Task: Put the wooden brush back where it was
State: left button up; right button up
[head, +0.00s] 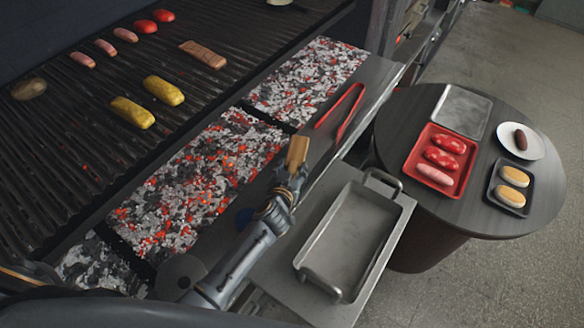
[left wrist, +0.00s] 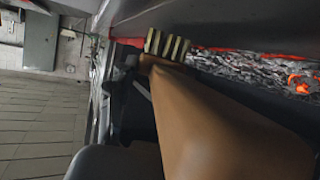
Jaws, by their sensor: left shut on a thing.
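The wooden brush (head: 297,152) is held up by my left gripper (head: 284,190), over the front ledge of the grill beside the ember beds. In the left wrist view its brown wooden handle (left wrist: 215,125) fills much of the picture, and its bristle block (left wrist: 166,45) shows at the far end. The gripper is shut on the brush; its fingers hide part of the handle in the head view. My right gripper is not in view.
Red tongs (head: 341,112) lie on the ledge behind the brush. A metal pan (head: 345,240) stands on the side shelf (head: 400,212). A round table (head: 395,120) with trays and a plate is at right. Sausages, corn and other food lie on the grill grate (head: 60,140). Hot embers (head: 205,175) glow nearby.

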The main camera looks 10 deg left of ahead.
aim_at(292, 168)
pick_arm(q)
jog(key=shift+f+b, duration=0.35)
jog(key=shift+f, duration=0.25)
dwell(0.3)
jog(key=o, duration=1.5)
jog(key=shift+o, duration=0.2)
notch_tip(292, 168, up, 10)
